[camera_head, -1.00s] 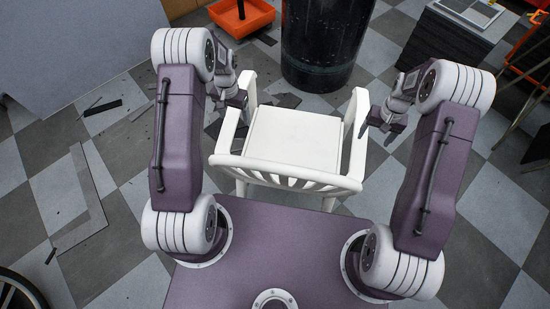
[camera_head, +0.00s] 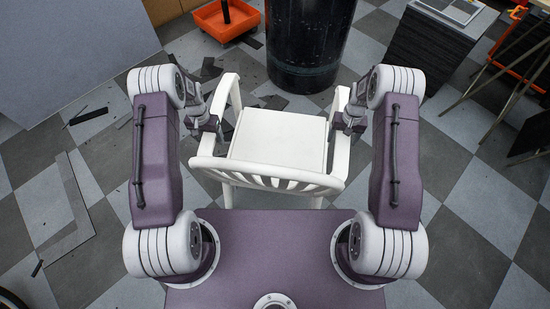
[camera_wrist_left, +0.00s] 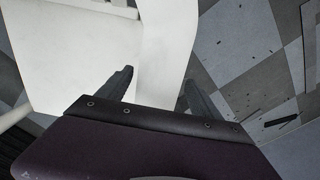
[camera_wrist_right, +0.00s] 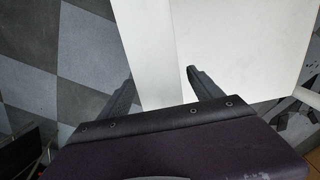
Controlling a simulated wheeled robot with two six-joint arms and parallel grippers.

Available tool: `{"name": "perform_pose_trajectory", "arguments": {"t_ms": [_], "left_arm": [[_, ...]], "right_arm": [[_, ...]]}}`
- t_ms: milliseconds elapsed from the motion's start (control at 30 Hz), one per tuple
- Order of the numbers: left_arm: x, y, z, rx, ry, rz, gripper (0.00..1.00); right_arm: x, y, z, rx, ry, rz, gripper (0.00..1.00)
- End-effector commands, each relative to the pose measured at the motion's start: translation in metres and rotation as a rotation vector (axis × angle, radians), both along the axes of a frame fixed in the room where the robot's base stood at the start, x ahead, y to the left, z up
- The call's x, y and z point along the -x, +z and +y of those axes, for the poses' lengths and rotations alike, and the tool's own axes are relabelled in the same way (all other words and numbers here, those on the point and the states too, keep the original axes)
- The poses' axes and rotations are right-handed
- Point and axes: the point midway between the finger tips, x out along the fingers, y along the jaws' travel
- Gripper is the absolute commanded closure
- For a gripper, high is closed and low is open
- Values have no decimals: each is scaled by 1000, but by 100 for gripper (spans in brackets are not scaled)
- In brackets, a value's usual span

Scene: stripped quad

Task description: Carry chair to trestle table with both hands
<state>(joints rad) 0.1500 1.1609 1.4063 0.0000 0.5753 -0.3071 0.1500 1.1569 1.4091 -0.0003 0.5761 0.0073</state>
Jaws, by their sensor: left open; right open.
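A white chair (camera_head: 278,138) stands upright on the floor right in front of my base, its slatted back (camera_head: 265,178) nearest me. My left gripper (camera_head: 218,124) is open at the chair's left armrest (camera_head: 226,98). In the left wrist view the armrest (camera_wrist_left: 165,50) passes between its two open fingers (camera_wrist_left: 158,88). My right gripper (camera_head: 342,120) is open at the right armrest. In the right wrist view that armrest (camera_wrist_right: 150,50) lies between its open fingers (camera_wrist_right: 160,85). I cannot tell whether any finger touches. I cannot make out a trestle table for certain.
A dark cylinder (camera_head: 306,45) stands behind the chair. An orange tray (camera_head: 225,18) lies at the back left near a grey panel (camera_head: 70,50). A dark stack (camera_head: 435,50) and an orange-topped rack (camera_head: 515,60) stand at right. Debris litters the tiled floor.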

Motion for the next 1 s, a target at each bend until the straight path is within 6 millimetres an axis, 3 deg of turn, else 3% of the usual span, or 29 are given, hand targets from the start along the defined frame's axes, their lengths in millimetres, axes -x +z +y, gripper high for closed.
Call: {"name": "perform_pose_trajectory", "arguments": {"t_ms": [200, 500, 533, 800, 1000], "left_arm": [[0, -20, 0, 0, 0, 0, 25], [0, -23, 0, 0, 0, -1, 25], [0, -23, 0, 0, 0, -1, 28], [0, -23, 0, 0, 0, -1, 100], [0, -22, 0, 0, 0, -1, 100]], "right_arm": [[0, -20, 0, 0, 0, 0, 25], [0, -23, 0, 0, 0, 0, 25], [0, -23, 0, 0, 0, 0, 28], [0, -23, 0, 0, 0, 0, 100], [0, -22, 0, 0, 0, -1, 100]]}}
